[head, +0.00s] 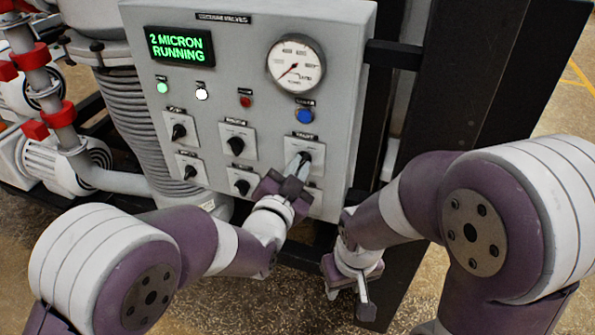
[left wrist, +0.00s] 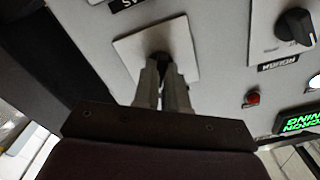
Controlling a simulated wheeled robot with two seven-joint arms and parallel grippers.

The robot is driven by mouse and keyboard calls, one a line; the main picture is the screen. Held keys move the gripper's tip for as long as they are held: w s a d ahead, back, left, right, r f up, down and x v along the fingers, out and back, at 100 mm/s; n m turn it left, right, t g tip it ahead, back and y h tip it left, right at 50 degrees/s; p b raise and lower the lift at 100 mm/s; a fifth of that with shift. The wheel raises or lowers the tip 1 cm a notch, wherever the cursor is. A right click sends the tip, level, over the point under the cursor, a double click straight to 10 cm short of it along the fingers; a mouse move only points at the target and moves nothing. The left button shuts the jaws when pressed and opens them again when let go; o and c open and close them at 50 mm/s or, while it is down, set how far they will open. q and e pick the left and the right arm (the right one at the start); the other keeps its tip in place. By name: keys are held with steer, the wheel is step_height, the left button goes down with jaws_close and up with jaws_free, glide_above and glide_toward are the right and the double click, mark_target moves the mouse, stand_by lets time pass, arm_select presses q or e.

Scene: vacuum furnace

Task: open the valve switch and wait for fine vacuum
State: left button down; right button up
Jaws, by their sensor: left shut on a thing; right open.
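The valve switch (left wrist: 160,57) is a dark knob on a white square plate (head: 316,151) at the right of the upper switch row. My left gripper (head: 299,166) reaches up to it from below and is shut on it; the fingers hide most of the knob in the head view. In the left wrist view both fingers (left wrist: 163,82) close around the knob in front of its plate. The display (head: 180,46) reads "2 MICRON RUNNING" in green. My right gripper (head: 364,290) hangs empty, pointing down, below and right of the panel.
The grey panel also carries a round gauge (head: 296,64), a blue button (head: 304,115), a red light (head: 245,101), a lit white light (head: 201,94) and a green one (head: 162,87). Several other black knobs sit nearby, including one left of my gripper (head: 236,145). A dark post (head: 480,90) stands at right.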

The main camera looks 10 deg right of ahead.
stand_by(0.4)
arm_select(q)
steer(key=c, duration=1.2)
jaws_free()
steer(key=shift+r, duration=0.1)
steer(key=shift+s, duration=0.15)
steer(key=shift+s+a, duration=0.1)
steer(key=b+v, duration=0.2)
steer(key=v, duration=1)
steer(key=shift+s+a+b, duration=0.15)
steer(key=shift+b, duration=0.2)
